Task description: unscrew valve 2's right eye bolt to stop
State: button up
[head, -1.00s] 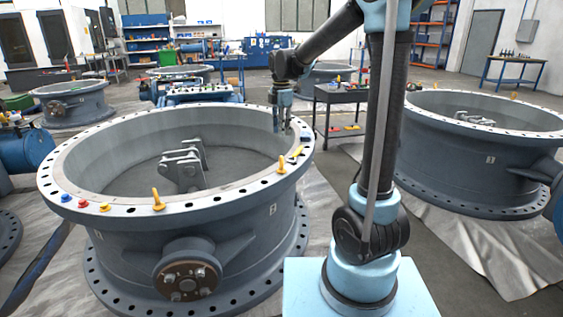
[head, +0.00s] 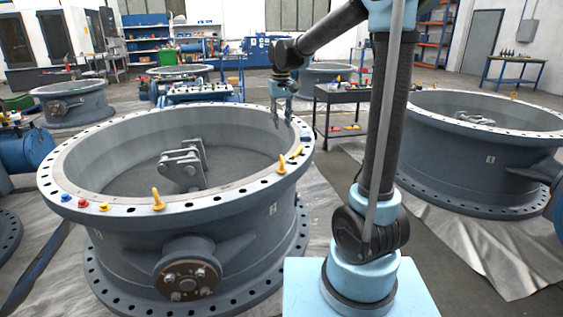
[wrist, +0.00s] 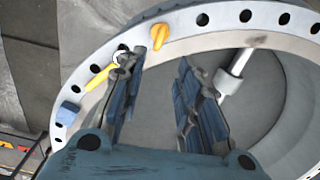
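A large grey valve body (head: 255,235) stands in front left in the head view, with a pale bolt-holed flange on top. A yellow eye bolt (head: 282,164) stands upright at the flange's right side; the wrist view shows what looks like the same eye bolt (wrist: 160,38) beyond my fingertips. Another yellow eye bolt (head: 158,200) stands at the front of the flange. My gripper (head: 283,124) is above the right inner part of the ring, pointing down. In the wrist view my gripper (wrist: 158,68) has its fingers apart with nothing between them, and it is apart from the eye bolt.
A yellow-handled item (wrist: 100,78) with a metal ring end and a blue block (wrist: 69,112) lie on the flange near the eye bolt. Small blue, red and yellow pieces sit at the flange's left. A second large valve (head: 480,150) stands right. A black cart (head: 340,96) stands behind.

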aim_at(282, 157)
jog(key=shift+m, duration=0.8)
notch_tip(282, 157, down, 17)
jog(key=shift+f, duration=0.1)
grip_shut()
